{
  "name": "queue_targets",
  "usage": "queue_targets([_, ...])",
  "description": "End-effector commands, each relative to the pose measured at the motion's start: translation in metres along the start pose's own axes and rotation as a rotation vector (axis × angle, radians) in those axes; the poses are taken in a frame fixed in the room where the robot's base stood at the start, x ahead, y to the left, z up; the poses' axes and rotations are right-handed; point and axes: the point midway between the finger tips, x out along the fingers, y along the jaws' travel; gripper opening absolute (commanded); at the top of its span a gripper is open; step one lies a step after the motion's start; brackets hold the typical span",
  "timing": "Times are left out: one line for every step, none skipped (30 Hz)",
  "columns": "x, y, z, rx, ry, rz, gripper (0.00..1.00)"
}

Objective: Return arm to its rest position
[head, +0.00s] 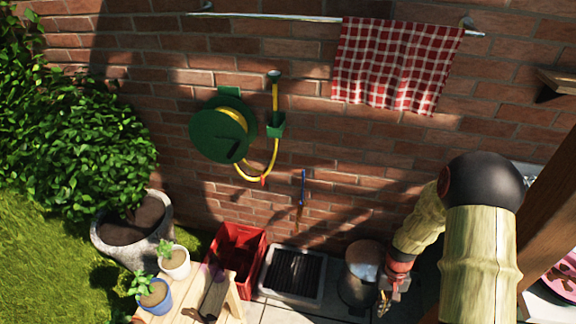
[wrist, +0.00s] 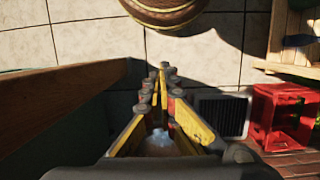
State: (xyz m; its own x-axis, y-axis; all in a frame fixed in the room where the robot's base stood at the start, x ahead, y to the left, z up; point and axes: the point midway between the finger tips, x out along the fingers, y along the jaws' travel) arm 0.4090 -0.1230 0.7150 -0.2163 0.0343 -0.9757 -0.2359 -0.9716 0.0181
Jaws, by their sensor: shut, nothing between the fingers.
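My arm reaches down at the right of the head view, in pale ribbed sleeves with a black elbow. My gripper (head: 384,300) hangs at its lower end, in front of a dark round bin (head: 352,290). In the wrist view my gripper (wrist: 163,72) points away from the camera, its yellow and grey fingers brought together at the tips. It is shut and empty. Part of the bin is hidden behind the gripper in the head view.
A wooden table (head: 232,308) with potted plants stands lower left. A red crate (head: 262,243) and a grey framed grate (head: 318,274) lie by the brick wall. A wooden post (head: 545,215) stands close right of my arm. The wrist view shows paved floor (wrist: 85,45).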

Motion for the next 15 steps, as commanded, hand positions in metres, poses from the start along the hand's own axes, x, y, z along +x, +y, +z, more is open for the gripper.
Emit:
queue_targets([-0.028, -0.004, 0.007, -0.006, 0.012, 0.002, 0.0])
queue_targets([-0.042, -0.006, 0.012, -0.009, 0.015, 0.003, 0.0])
queue_targets([-0.059, -0.01, 0.019, -0.013, 0.019, 0.004, 0.0])
queue_targets([-0.073, -0.012, 0.024, -0.017, 0.024, 0.005, 0.0])
queue_targets([-0.085, -0.014, 0.03, -0.02, 0.029, 0.005, 0.0])
queue_targets([-0.102, -0.017, 0.038, -0.025, 0.036, 0.006, 0.0])
queue_targets([-0.114, -0.02, 0.044, -0.029, 0.043, 0.007, 0.0])
queue_targets([-0.126, -0.022, 0.051, -0.033, 0.05, 0.007, 0.0])
queue_targets([-0.141, -0.025, 0.06, -0.038, 0.06, 0.008, 0.0])
queue_targets([-0.152, -0.027, 0.066, -0.042, 0.071, 0.008, 0.0])
queue_targets([-0.162, -0.029, 0.073, -0.046, 0.079, 0.008, 0.0])
queue_targets([-0.176, -0.033, 0.082, -0.053, 0.093, 0.007, 0.0])
queue_targets([-0.186, -0.035, 0.089, -0.057, 0.104, 0.007, 0.0])
queue_targets([-0.195, -0.037, 0.096, -0.062, 0.116, 0.007, 0.0])
queue_targets([-0.207, -0.04, 0.105, -0.068, 0.133, 0.006, 0.0])
